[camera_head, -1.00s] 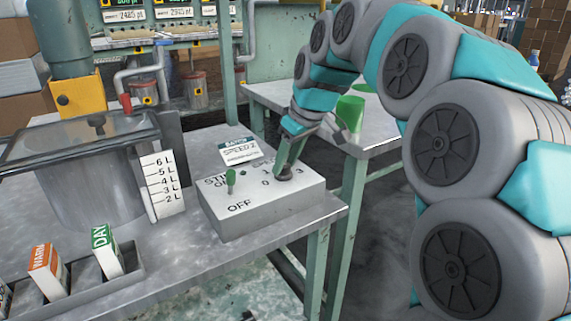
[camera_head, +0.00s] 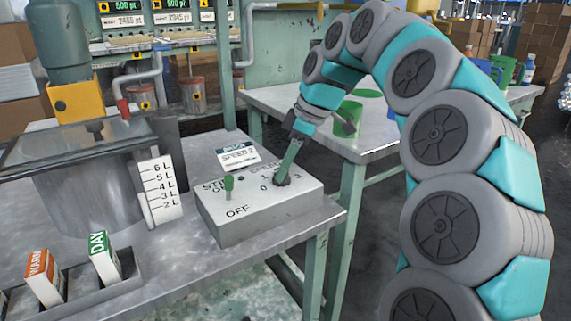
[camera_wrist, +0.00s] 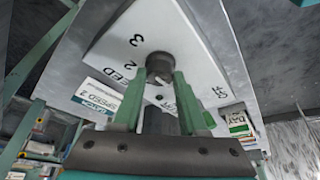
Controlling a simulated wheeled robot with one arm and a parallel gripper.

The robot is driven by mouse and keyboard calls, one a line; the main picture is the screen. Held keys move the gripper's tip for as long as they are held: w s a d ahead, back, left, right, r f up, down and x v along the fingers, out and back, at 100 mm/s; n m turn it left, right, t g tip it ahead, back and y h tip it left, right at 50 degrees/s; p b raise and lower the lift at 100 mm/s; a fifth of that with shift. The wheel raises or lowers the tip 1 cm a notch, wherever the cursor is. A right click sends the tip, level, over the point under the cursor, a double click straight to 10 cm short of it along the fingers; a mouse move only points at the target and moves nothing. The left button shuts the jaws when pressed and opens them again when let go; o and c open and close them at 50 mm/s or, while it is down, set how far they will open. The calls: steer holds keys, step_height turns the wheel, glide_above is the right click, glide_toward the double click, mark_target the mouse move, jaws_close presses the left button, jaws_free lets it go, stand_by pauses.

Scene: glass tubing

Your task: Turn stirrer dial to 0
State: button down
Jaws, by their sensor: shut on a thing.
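The stirrer dial (camera_head: 282,180) is a dark round knob on the sloped top of a pale grey control box (camera_head: 262,226). My gripper (camera_head: 284,173) comes down onto the dial from above, tilted to the upper right. In the wrist view its two green fingers (camera_wrist: 164,80) are shut on the dial (camera_wrist: 159,63), one on each side. The fingers partly hide the dial and its scale, so I cannot tell its exact setting.
A green toggle switch (camera_head: 228,186) stands left of the dial, by the OFF label. A batch card (camera_head: 238,157) reading speed 2 is behind the box. A lidded metal tank (camera_head: 85,180) stands left. A second table (camera_head: 372,140) holds a green container (camera_head: 349,115).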

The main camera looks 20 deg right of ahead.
stand_by(0.3)
steer(key=shift+c, duration=2.3)
jaws_free()
steer(key=v, duration=0.7)
steer(key=shift+d+r, duration=0.15)
steer(key=shift+r, duration=0.2)
steer(key=shift+s, duration=0.1)
steer(key=s+a+f+m+g+h, duration=0.1)
steer(key=s+a+f+m, duration=0.15)
steer(key=s+f, duration=0.35)
steer(key=s+a+f+m+g+h, duration=0.15)
steer(key=s+a+f, duration=0.25)
steer(key=s, duration=0.4)
steer(key=s+d+f+m+g+h, duration=0.1)
steer(key=s+d+f+m, duration=0.2)
steer(key=s+f+m, duration=0.5)
steer(key=s+f, duration=0.7)
steer(key=s, duration=0.4)
steer(key=shift+s+f+m, duration=0.3)
steer(key=shift+s+m, duration=0.05)
steer(key=shift+m, duration=0.05)
